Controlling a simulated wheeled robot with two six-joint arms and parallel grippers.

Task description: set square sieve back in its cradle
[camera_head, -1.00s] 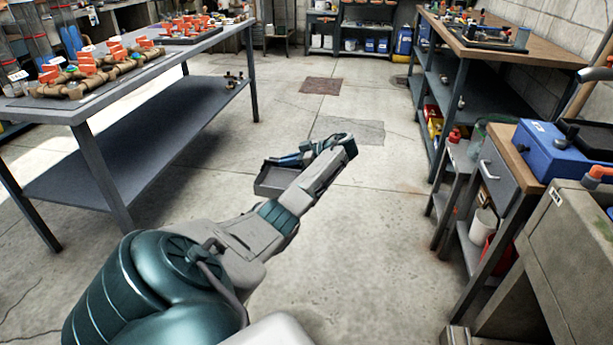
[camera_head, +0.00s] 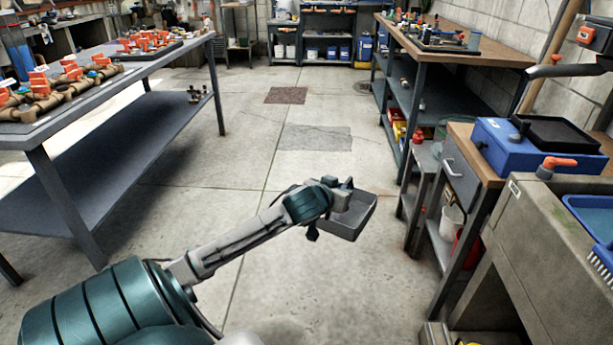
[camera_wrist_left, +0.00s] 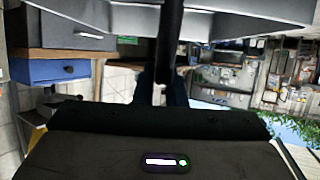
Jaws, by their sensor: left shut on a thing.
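The square sieve (camera_head: 357,220) is a shallow dark grey square pan with raised walls, held in the air over the floor in the middle of the head view. My left gripper (camera_head: 341,198) is shut on its near left side, and its wrist partly hides the pan. In the left wrist view a grey part of the sieve (camera_wrist_left: 225,24) spans the top, with a dark finger crossing in front of it. I cannot make out the cradle with certainty. My right gripper is not in view.
A wooden-topped cabinet (camera_head: 466,170) and a stone sink (camera_head: 545,235) stand at the right. A blue box (camera_head: 497,150) with a black tray (camera_head: 558,133) sits there. A long metal table (camera_head: 95,108) with pipe fittings stands left. The floor between is clear.

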